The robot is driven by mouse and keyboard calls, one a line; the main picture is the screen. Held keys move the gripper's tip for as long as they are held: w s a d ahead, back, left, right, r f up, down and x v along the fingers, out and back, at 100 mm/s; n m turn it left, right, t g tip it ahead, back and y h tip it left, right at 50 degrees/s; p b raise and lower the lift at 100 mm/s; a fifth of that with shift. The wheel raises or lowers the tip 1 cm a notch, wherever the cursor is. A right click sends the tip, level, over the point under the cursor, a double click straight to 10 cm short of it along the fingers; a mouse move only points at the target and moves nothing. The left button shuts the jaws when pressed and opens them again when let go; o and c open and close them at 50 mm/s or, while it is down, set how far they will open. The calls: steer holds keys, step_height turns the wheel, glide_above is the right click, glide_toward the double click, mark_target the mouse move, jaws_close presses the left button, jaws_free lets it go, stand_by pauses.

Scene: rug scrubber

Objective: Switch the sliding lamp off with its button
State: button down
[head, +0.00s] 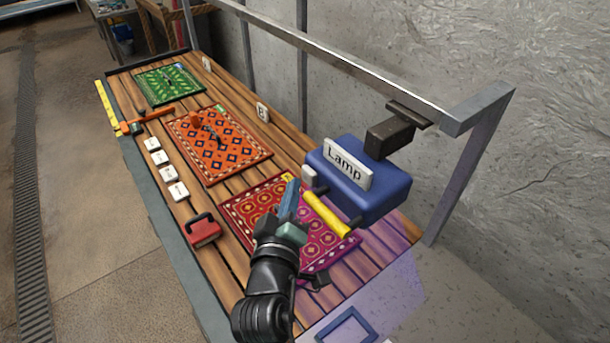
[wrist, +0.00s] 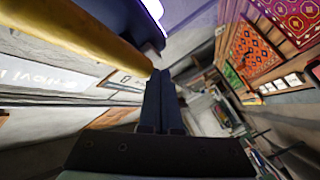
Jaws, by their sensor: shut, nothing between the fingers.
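The sliding lamp (head: 375,199) is a blue box with a white "Lamp" label (head: 348,164). It hangs from a grey overhead rail by a dark bracket and has a yellow bar handle (head: 326,214). Purple light falls on the table's right end. A small pale block (head: 308,175) on the lamp's left side may be the button; I cannot tell for sure. My gripper (head: 293,186) is shut and empty, just left of the handle and the pale block. In the wrist view, my fingers (wrist: 160,84) are together, with the yellow handle (wrist: 70,38) and the lamp's dark blue body at upper left.
A red patterned rug (head: 250,204) lies below my gripper. An orange rug (head: 219,145) and a green rug (head: 168,84) lie farther back. A red handled block (head: 202,231) and several white tiles line the front edge. The metal rail (head: 320,57) spans above the table, beside the wall.

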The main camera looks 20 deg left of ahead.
steer(key=shift+w+d, duration=0.1)
steer(key=shift+w+d, duration=0.2)
steer(key=shift+w, duration=0.05)
steer(key=shift+w+d+p, duration=0.2)
steer(key=shift+w+p, duration=0.1)
steer(key=shift+p, duration=0.25)
stand_by(0.3)
steer(key=shift+s, duration=0.1)
steer(key=shift+s+a+b, duration=0.45)
steer(key=shift+s+b, duration=0.1)
steer(key=shift+b, duration=0.05)
steer(key=s+a+b, duration=0.3)
steer(key=s, duration=0.1)
steer(key=shift+s+a, duration=0.4)
